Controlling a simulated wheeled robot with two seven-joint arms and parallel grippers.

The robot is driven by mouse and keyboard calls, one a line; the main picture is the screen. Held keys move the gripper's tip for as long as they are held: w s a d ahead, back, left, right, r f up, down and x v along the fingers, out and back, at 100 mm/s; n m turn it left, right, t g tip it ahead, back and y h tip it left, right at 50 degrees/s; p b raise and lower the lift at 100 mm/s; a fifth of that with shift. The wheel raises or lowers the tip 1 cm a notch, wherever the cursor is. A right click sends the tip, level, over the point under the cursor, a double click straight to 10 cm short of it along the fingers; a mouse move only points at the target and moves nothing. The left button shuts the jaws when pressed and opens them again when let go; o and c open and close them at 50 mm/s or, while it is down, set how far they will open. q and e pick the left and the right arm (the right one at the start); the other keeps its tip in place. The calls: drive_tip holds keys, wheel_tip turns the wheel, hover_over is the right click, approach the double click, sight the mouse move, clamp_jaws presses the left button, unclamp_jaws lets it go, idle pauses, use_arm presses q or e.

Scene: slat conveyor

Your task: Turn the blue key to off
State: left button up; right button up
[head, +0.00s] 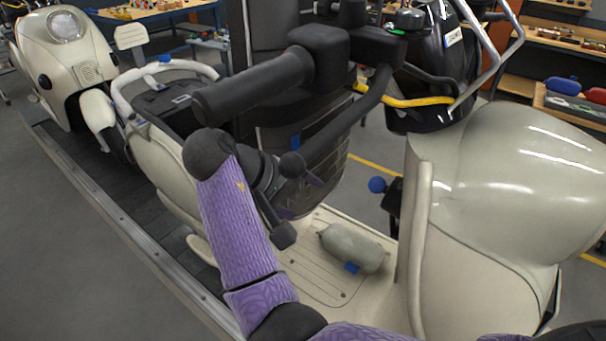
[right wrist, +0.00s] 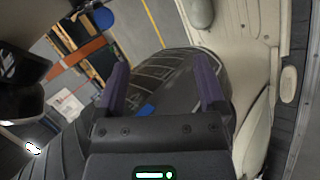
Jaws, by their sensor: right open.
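A small round blue knob (head: 377,184), which may be the blue key, sticks out from a black block on the cream scooter (head: 480,190). A round blue piece (right wrist: 103,18) at the top of the right wrist view may be the same knob; I cannot tell. Its turned position is not readable. My right gripper (head: 306,197) is open, left of the knob and apart from it, in front of a dark ribbed panel (head: 330,165). In the right wrist view its purple fingers (right wrist: 163,88) are spread with nothing held; the ribbed panel and a blue patch (right wrist: 147,110) show beyond. My left gripper is out of view.
A thick black handlebar-like grip (head: 250,85) hangs close above my right arm. A grey canister (head: 352,246) lies on the cream floorboard (head: 310,280). A yellow cable (head: 405,102) runs behind. Another cream scooter (head: 65,65) stands on the slat conveyor (head: 150,240); workbenches (head: 570,45) are behind.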

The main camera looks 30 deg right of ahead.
drive_tip(key=p, duration=0.2)
approach(378, 186)
drive_tip(key=x, duration=0.8)
drive_tip(key=shift+w, duration=0.1)
drive_tip(key=shift+d+f, duration=0.35)
drive_tip(key=shift+c, duration=0.3)
